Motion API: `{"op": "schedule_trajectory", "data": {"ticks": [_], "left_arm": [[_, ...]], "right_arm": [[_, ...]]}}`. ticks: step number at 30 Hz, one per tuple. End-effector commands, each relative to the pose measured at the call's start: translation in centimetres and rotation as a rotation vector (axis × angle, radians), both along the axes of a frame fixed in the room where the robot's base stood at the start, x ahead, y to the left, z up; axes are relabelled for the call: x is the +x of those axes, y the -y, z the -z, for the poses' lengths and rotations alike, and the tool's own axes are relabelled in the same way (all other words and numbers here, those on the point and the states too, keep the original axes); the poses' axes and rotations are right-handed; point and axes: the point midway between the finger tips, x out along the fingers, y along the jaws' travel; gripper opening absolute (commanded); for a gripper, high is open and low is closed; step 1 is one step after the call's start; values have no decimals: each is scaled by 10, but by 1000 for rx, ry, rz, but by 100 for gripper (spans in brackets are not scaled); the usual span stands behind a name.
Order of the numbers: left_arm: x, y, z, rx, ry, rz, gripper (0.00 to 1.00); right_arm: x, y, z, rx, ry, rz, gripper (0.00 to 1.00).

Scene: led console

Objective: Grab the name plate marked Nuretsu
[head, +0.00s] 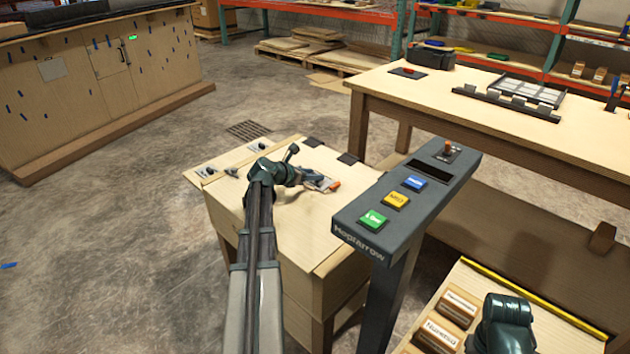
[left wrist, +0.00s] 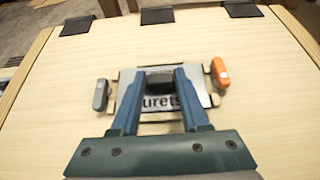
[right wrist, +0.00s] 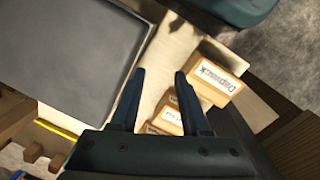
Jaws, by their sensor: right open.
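The name plate (left wrist: 205,88) is a light plate on the wooden stand top, with "urets" readable on it in the left wrist view; the rest of its lettering is covered. A small dark block (left wrist: 159,83) shows at its middle. My left gripper (left wrist: 160,76) is over the plate, its fingers apart with the block between their tips; I cannot tell whether they touch it. In the head view the left gripper (head: 318,183) is low over the stand (head: 285,235). My right gripper (right wrist: 159,72) is open and empty above labelled brown blocks (right wrist: 208,82).
A grey clip (left wrist: 101,95) and an orange clip (left wrist: 220,74) flank the plate. A dark console (head: 362,210) with green, yellow and blue buttons stands right of the stand. A workbench (head: 440,95) is behind it. Dark tabs (left wrist: 158,15) line the stand's far edge.

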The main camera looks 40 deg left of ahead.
Motion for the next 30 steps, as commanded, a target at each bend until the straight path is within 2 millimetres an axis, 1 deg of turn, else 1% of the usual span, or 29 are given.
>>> {"op": "schedule_trajectory", "data": {"ticks": [1, 5, 6, 7, 16, 20, 26, 30], "left_arm": [[0, 0, 0, 0, 0, 0, 34], [0, 0, 0, 0, 0, 0, 11], [0, 0, 0, 0, 0, 0, 4], [0, 0, 0, 0, 0, 0, 0], [0, 0, -1, 0, 0, 0, 0], [0, 0, -5, 0, 0, 0, 0], [0, 0, -23, 0, 0, 0, 0], [0, 0, -41, 0, 0, 0, 0]], "right_arm": [[0, 0, 0, 0, 0, 0, 46], [0, 0, 0, 0, 0, 0, 46], [0, 0, 0, 0, 0, 0, 46], [0, 0, 0, 0, 0, 0, 46], [0, 0, -1, 0, 0, 0, 46], [0, 0, -5, 0, 0, 0, 46], [0, 0, -23, 1, 0, 0, 46], [0, 0, -41, 1, 0, 0, 46]]}}
